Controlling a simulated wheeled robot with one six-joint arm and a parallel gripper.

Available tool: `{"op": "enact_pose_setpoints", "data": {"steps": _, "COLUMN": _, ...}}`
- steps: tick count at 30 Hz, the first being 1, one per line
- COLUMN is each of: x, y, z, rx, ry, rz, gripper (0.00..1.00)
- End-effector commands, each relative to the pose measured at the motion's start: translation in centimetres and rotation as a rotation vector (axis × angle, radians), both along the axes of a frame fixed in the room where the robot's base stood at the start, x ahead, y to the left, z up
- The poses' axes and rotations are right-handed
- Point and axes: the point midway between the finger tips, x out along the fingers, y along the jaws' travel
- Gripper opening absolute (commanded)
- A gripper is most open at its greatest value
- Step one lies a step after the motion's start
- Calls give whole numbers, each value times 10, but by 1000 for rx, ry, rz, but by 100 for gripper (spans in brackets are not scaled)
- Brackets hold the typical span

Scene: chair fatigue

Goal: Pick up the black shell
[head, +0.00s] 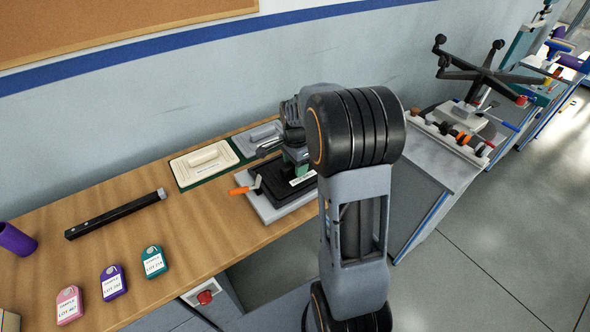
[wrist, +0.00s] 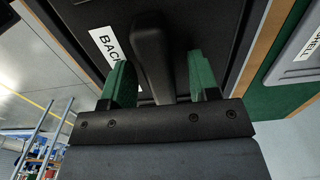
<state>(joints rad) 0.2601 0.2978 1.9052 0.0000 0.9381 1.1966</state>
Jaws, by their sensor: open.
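The black shell (head: 272,181) lies on a light grey base (head: 262,206) on the wooden bench in the head view. In the wrist view, the black shell (wrist: 218,20) fills much of the picture, with a raised bar handle (wrist: 153,60) and a white label reading "BACK", partly cut off. My gripper (wrist: 158,64) is open, its two green fingers on either side of the handle with gaps showing. In the head view, my gripper (head: 296,160) is over the shell's right part, and my arm hides the shell's right end.
A cream panel with a handle (head: 205,163) and a grey panel (head: 262,136) lie behind the shell. An orange-handled tool (head: 244,189) is at its left edge. A long black bar (head: 115,214) and several coloured tags, one teal (head: 153,262), lie left.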

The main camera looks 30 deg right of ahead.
Motion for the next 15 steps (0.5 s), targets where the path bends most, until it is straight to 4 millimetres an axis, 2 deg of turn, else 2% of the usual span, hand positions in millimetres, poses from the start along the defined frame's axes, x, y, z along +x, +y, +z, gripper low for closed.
{"op": "enact_pose_setpoints", "data": {"steps": 4, "x": 0, "y": 0, "z": 0, "rx": 0, "ry": 0, "rz": 0, "gripper": 53}}
{"op": "enact_pose_setpoints", "data": {"steps": 15, "x": 0, "y": 0, "z": 0, "rx": 0, "ry": 0, "rz": 0, "gripper": 18}}
